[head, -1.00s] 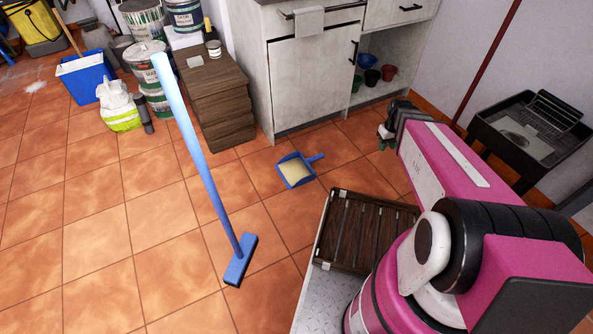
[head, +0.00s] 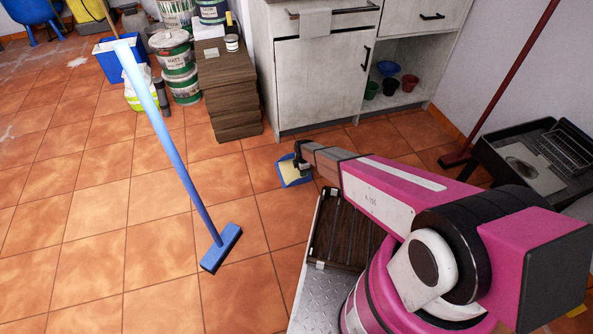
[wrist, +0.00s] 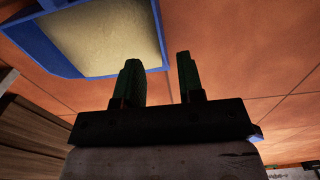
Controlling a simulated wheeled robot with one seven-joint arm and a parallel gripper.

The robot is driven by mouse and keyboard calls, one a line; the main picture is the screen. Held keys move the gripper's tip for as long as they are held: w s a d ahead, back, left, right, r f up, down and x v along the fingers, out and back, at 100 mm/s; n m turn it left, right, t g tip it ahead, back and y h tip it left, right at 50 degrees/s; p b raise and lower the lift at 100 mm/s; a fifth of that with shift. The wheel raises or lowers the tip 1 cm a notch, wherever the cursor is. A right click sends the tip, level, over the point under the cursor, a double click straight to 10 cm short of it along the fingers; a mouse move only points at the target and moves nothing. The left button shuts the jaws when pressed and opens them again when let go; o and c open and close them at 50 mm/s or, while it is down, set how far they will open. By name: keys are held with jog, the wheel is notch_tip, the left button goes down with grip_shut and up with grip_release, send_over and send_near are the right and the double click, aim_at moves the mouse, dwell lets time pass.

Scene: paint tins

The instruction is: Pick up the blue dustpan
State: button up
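The blue dustpan (head: 288,174) lies on the tiled floor in front of the cabinet, with a beige patch in its pan. My gripper (head: 300,160) is over its right side in the head view and hides part of it, including most of the handle. In the wrist view the dustpan (wrist: 105,38) fills the upper left. The two fingers of my gripper (wrist: 160,70) are apart with nothing between them. A small blue bit shows at the right edge of the gripper body, perhaps the handle's end.
A blue broom (head: 172,150) stands tilted at left. A stack of brown boards (head: 230,95) and paint tins (head: 178,65) stand by the white cabinet (head: 320,80). A dark slatted crate (head: 345,230) is beside my base. The floor at left is mostly clear.

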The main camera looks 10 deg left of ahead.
aim_at(302, 183)
notch_tip(302, 183, down, 9)
jog(key=shift+f, duration=0.15)
grip_shut()
dwell(0.4)
